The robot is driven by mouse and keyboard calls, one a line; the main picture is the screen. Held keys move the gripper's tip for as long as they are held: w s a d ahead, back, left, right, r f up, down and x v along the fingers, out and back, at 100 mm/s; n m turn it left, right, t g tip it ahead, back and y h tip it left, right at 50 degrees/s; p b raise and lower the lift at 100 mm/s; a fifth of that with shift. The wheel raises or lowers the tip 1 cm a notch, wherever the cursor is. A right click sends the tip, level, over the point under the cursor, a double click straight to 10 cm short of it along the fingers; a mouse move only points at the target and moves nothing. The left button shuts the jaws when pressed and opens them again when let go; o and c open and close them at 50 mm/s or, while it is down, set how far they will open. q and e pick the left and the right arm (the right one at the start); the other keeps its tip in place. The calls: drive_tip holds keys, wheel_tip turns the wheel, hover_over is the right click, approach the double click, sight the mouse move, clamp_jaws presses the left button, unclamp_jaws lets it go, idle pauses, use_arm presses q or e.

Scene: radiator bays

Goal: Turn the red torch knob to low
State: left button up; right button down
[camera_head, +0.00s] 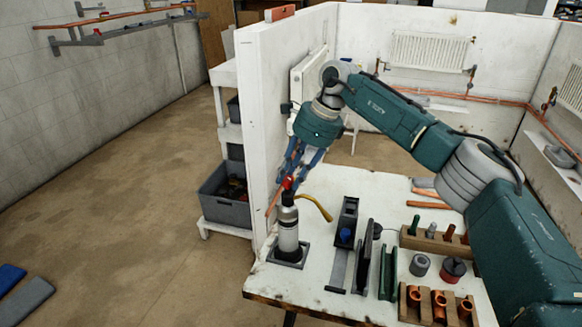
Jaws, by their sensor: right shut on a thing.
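The torch (288,228) stands upright in a dark square base at the left front of the white bench. It has a silver bottle and a yellow curved tube. The red torch knob (288,183) is at its top. My right gripper (290,181) reaches down from the upper right, its blue fingers shut on the red knob. The fingers partly cover the knob, and its setting cannot be read. My left gripper is not in view.
A white partition wall (262,130) rises close on the left of the torch. Dark holders (345,222) and a wooden rack with copper fittings (437,303) stand to the right on the bench (320,292). Radiators (428,52) hang on the back walls.

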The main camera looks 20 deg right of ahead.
drive_tip(key=shift+n+p, duration=0.3)
drive_tip(key=shift+n, duration=0.1)
drive_tip(key=c, duration=1.4)
unclamp_jaws()
drive_tip(key=shift+c, duration=0.2)
drive_tip(key=shift+r, duration=0.1)
drive_tip(key=v, duration=1.1)
drive_tip(key=shift+d+r, duration=0.2)
drive_tip(key=shift+r, duration=0.2)
drive_tip(key=shift+w, duration=0.15)
